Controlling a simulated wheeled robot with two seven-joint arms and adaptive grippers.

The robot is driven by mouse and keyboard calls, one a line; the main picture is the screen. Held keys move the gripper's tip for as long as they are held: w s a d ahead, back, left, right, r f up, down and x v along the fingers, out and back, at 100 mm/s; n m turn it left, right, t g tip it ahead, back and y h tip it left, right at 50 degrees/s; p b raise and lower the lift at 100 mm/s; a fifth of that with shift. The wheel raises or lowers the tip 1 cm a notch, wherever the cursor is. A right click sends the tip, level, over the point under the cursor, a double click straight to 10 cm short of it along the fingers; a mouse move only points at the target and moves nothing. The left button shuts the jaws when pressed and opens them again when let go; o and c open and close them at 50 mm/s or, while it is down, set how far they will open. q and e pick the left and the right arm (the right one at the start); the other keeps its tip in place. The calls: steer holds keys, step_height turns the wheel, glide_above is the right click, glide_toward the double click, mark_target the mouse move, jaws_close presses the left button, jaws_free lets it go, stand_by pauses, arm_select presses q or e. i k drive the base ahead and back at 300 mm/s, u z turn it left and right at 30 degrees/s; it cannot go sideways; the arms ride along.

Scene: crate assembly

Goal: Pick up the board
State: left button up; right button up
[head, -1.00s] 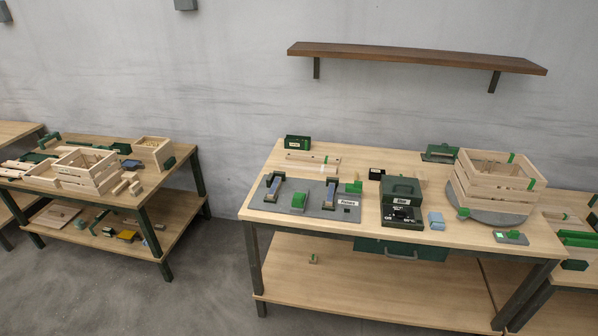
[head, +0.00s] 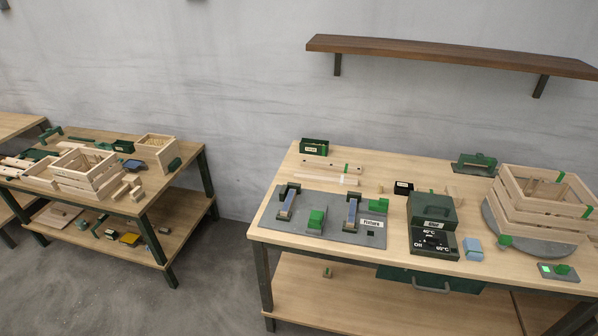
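Two light wooden boards lie flat at the back left of the right-hand table, behind the grey fixture mat. The rear board (head: 320,163) has dark dots and a green mark. The front board (head: 322,178) is paler and also has a green mark near its right part. I cannot tell which one the task means. A flat wooden board (head: 57,214) also lies on the lower shelf of the left table. Neither of my grippers is in view.
The grey fixture mat (head: 262,222) carries clamps and green blocks. A dark heater box (head: 432,238) stands right of it, and a slatted crate (head: 535,225) sits on a round grey plate. A wall shelf (head: 450,56) hangs above. Grey floor lies open between the tables.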

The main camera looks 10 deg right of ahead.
mark_target(300, 174)
steer(key=z, duration=0.2)
steer(key=i, duration=0.6)
steer(key=z, duration=0.5)
